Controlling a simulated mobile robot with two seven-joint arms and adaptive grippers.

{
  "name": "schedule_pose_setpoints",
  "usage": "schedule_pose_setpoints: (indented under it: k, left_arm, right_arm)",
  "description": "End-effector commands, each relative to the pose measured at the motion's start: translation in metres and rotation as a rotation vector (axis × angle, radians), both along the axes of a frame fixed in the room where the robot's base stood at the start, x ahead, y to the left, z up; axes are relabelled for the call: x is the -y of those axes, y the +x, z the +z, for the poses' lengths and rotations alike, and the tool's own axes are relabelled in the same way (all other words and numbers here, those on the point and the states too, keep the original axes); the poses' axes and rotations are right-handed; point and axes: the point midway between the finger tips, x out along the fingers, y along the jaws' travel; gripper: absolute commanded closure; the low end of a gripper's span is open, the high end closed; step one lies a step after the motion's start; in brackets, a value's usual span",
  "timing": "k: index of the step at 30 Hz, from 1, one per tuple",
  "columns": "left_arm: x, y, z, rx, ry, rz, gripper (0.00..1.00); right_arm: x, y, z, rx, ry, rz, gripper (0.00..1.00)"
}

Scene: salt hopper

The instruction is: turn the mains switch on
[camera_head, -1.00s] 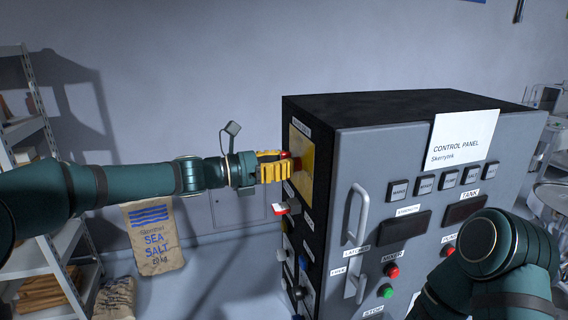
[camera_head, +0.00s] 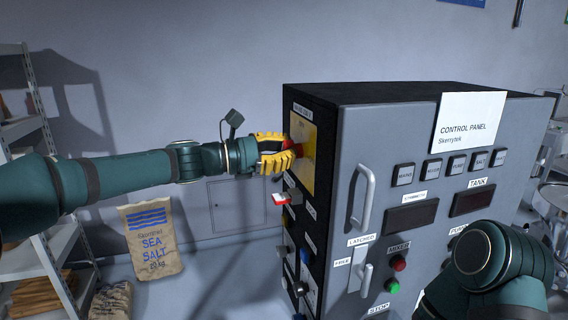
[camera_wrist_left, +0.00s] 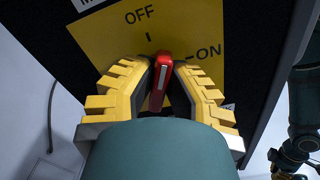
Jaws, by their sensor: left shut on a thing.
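The red mains switch handle (camera_head: 294,150) is on a yellow plate (camera_head: 307,133) on the cabinet's dark side. In the left wrist view, the red handle (camera_wrist_left: 160,80) sits between the two fingers of my left gripper (camera_wrist_left: 162,76), which is shut on it. The yellow plate (camera_wrist_left: 205,25) has an OFF mark at the top and an ON mark at the right. The handle's upper end lies between these two marks, leaning slightly right. The left gripper also shows in the head view (camera_head: 285,154). The fingers hide part of the handle's sides.
Below the plate are a red-and-white switch (camera_head: 281,198) and other controls on the dark side. The cabinet front (camera_head: 350,145) has protruding door handles (camera_head: 364,195) and buttons. A shelf (camera_head: 50,250) and salt sack (camera_head: 152,240) stand at left. My right arm is before the cabinet.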

Motion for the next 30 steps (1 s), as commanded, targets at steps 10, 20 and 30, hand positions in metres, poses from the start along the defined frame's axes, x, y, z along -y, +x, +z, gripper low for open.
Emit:
schedule_pose_setpoints:
  k: [10, 20, 30]
  left_arm:
    - [0.002, -0.003, -0.004, 0.320, 0.100, -0.001, 1.00]
    - [0.002, -0.003, -0.006, 0.617, 0.198, -0.001, 1.00]
    - [0.002, -0.004, -0.005, 0.881, 0.283, 0.001, 1.00]
  right_arm:
    - [-0.002, -0.013, -0.044, -0.029, 0.008, 0.024, 1.00]
    - [-0.002, -0.012, -0.081, -0.025, 0.007, 0.027, 1.00]
    - [-0.002, -0.006, -0.106, -0.013, 0.005, 0.025, 1.00]
